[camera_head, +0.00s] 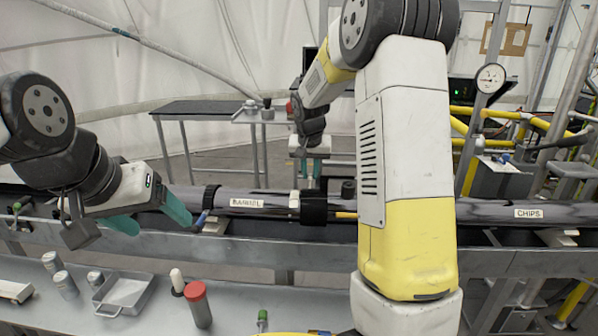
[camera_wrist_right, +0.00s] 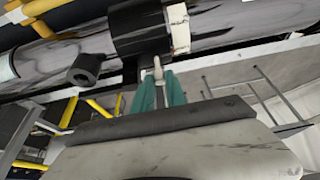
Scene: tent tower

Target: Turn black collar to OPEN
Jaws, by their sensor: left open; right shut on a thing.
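The black collar (camera_head: 313,208) sits around the grey pipe, with a pale ring beside it. In the right wrist view the collar (camera_wrist_right: 143,30) is at the top, with a pale peg (camera_wrist_right: 158,68) at its edge. My right gripper (camera_head: 311,180) reaches the pipe from the far side. In its wrist view its teal fingers (camera_wrist_right: 160,85) are shut on the pale peg. My left gripper (camera_head: 160,222) is open and empty at the left, in front of the pipe, apart from the collar. I cannot read any OPEN mark.
The pipe (camera_head: 250,203) runs across a metal frame, with a CHIPS label (camera_head: 528,213) at right. A bench in front holds a tray (camera_head: 122,293), a red-capped cylinder (camera_head: 198,304) and small canisters (camera_head: 65,285). A dark table (camera_head: 205,107) and a gauge (camera_head: 490,78) stand behind.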

